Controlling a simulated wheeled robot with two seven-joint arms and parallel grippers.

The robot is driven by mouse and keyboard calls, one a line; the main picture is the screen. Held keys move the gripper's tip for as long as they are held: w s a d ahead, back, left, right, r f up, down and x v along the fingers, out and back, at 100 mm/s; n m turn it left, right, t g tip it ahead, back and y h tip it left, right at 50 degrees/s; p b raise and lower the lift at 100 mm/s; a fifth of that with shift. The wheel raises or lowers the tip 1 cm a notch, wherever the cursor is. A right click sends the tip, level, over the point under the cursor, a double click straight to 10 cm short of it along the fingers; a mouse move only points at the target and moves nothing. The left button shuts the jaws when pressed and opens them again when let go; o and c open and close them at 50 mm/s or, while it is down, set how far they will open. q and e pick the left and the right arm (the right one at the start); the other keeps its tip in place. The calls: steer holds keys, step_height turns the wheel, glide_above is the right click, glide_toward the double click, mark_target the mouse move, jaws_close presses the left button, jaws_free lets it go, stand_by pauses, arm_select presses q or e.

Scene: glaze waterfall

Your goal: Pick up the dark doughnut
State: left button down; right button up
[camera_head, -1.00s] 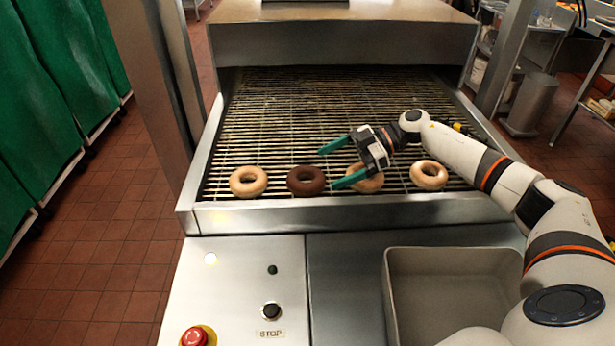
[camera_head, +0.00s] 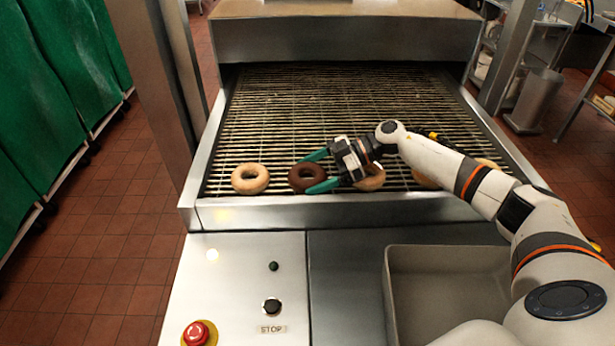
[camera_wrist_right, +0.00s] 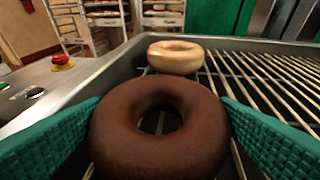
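The dark doughnut (camera_head: 307,179) lies flat on the wire conveyor near its front edge. My right gripper (camera_head: 318,171) is open, with its green fingers on either side of the dark doughnut. In the right wrist view the dark doughnut (camera_wrist_right: 159,140) fills the room between the two fingers (camera_wrist_right: 160,125). The left finger looks very close to it; I cannot tell whether either finger touches. My left gripper is not in view.
A pale doughnut (camera_head: 250,179) lies to the left. Another pale doughnut (camera_head: 371,179) is partly behind my right gripper, and one more is mostly hidden by my arm. A metal rim (camera_head: 340,213) fronts the conveyor. An empty bin (camera_head: 440,290) and a red button (camera_head: 199,333) are nearer.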

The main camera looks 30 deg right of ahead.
steer(key=shift+c, duration=1.3)
steer(key=shift+r, duration=0.1)
